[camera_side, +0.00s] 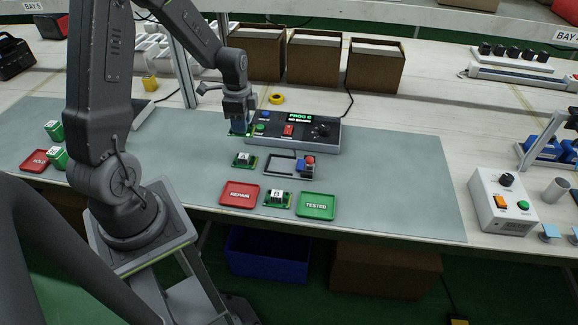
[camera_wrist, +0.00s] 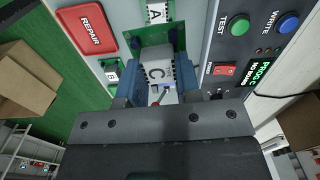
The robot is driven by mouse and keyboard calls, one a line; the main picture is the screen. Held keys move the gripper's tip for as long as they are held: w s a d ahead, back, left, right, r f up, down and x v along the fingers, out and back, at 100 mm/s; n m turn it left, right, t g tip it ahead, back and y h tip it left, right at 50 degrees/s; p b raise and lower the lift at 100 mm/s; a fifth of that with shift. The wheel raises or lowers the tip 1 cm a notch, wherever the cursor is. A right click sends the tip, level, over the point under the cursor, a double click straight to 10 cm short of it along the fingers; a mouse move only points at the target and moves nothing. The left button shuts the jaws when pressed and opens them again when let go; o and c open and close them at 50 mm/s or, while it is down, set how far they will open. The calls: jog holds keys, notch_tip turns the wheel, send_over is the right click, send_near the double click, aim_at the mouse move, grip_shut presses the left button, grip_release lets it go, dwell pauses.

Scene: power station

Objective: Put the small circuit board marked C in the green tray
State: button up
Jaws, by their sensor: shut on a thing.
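The small circuit board marked C (camera_wrist: 157,73) shows in the wrist view between the blue-grey fingers of my gripper (camera_wrist: 160,88), which is shut on it. In the side view my gripper (camera_side: 240,127) points down just left of the programmer box (camera_side: 293,130); board C is mostly hidden there, and I cannot tell whether it touches the mat. The green tray marked TESTED (camera_side: 317,213) lies near the mat's front edge, to the right of and nearer the camera than my gripper. It looks empty.
Board A (camera_side: 244,160) lies on the mat in front of my gripper. Board B (camera_side: 277,199) lies between the red REPAIR tray (camera_side: 240,202) and the green tray. A fixture with a red-topped blue clamp (camera_side: 307,166) stands behind the green tray. The mat's right part (camera_side: 400,185) is clear.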

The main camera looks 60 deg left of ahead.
jog(key=w+d+n, duration=0.2)
jog(key=d+n, duration=0.4)
jog(key=n, duration=1.1)
send_over(316, 206)
notch_tip(316, 206, down, 7)
jog(key=shift+f, duration=2.05)
jog(key=shift+f, duration=0.1)
jog(key=o, duration=0.9)
jog(key=shift+o, duration=0.2)
